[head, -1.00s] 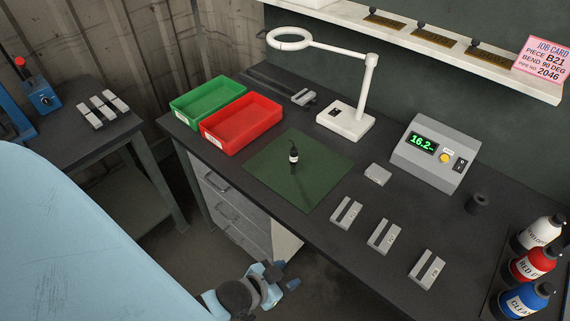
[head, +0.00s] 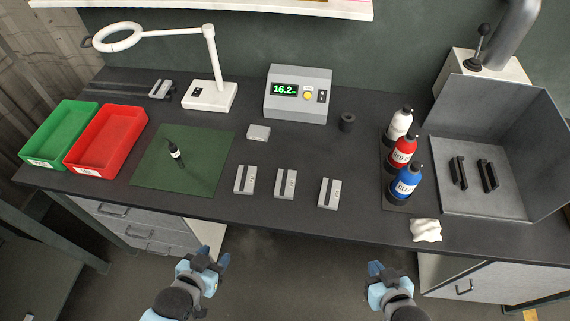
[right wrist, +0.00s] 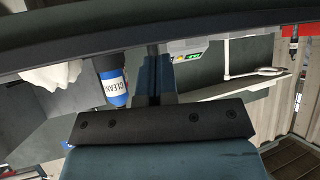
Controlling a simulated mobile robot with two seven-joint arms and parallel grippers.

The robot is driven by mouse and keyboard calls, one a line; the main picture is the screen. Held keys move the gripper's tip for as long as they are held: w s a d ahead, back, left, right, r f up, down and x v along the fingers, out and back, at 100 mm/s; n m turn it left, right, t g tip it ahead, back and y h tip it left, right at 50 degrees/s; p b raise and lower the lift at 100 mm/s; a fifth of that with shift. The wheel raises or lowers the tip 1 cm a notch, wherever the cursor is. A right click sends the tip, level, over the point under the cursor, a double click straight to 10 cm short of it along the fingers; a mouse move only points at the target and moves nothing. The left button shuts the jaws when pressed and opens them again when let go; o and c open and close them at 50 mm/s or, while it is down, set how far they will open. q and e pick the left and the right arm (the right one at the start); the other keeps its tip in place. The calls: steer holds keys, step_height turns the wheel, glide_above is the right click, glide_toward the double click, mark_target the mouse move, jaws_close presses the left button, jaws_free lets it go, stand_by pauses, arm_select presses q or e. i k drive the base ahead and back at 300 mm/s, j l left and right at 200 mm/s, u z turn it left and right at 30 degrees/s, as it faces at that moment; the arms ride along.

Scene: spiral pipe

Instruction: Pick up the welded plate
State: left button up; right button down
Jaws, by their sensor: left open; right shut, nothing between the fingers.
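Three grey plates lie in a row on the bench, each with a dark lengthwise line: a left one (head: 244,180), a middle one (head: 285,184) and a right one (head: 329,193). I cannot tell which of them is the welded plate. My left gripper (head: 213,260) is open and empty in front of the bench, below the plates in the picture. My right gripper (head: 377,268) is shut and empty in front of the bench, right of the plates. Its shut fingers also show in the right wrist view (right wrist: 155,72).
A small grey block (head: 258,132), a digital meter (head: 298,95) and a dark cylinder (head: 347,122) stand behind the plates. Several squeeze bottles, including a blue one (head: 404,185), and a white cloth (head: 426,230) are right.

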mark_target(286, 182)
steer(key=k+j+u, duration=0.15)
steer(key=j, duration=0.65)
steer(key=j+u, duration=0.15)
steer(key=j, duration=0.6)
